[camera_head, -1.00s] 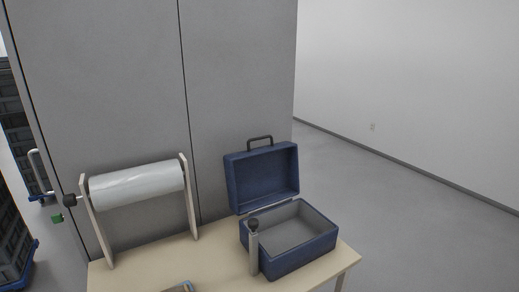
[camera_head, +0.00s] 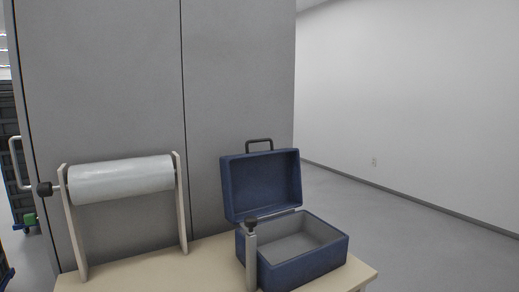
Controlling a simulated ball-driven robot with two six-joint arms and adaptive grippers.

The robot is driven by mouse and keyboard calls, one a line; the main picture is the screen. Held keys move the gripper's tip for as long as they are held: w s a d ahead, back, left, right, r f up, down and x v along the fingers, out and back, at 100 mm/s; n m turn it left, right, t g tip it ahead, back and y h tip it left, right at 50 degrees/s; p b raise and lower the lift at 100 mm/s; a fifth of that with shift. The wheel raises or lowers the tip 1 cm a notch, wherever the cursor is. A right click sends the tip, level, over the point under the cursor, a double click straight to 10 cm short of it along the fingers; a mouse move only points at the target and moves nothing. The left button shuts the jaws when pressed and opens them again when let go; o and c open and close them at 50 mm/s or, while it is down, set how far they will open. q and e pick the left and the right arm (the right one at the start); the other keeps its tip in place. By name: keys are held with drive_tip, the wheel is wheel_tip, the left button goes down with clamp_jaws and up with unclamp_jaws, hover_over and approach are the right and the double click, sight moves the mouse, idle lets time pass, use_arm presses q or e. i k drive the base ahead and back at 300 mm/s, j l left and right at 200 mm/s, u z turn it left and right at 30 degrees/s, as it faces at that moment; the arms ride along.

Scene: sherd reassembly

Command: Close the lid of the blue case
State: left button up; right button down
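The blue case (camera_head: 307,267) stands on the right part of a light wooden table. Its lid (camera_head: 262,183) is up and leans back, with a dark handle (camera_head: 260,142) on its top edge. The grey inside of the case looks empty. Neither of my grippers shows in the head view.
A roll of pale film (camera_head: 122,179) hangs on a wooden stand at the table's left. A grey post with a dark knob (camera_head: 251,252) stands at the case's front left corner. Bare table top (camera_head: 175,270) lies between stand and case. Grey cabinet doors (camera_head: 235,80) rise close behind.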

sight(261, 183)
drive_tip(key=i+l+u, duration=0.15)
drive_tip(key=l, duration=0.2)
drive_tip(key=i+l+u, duration=0.15)
drive_tip(key=i+l, duration=0.15)
drive_tip(key=i+l+u, duration=0.15)
drive_tip(key=l, duration=0.3)
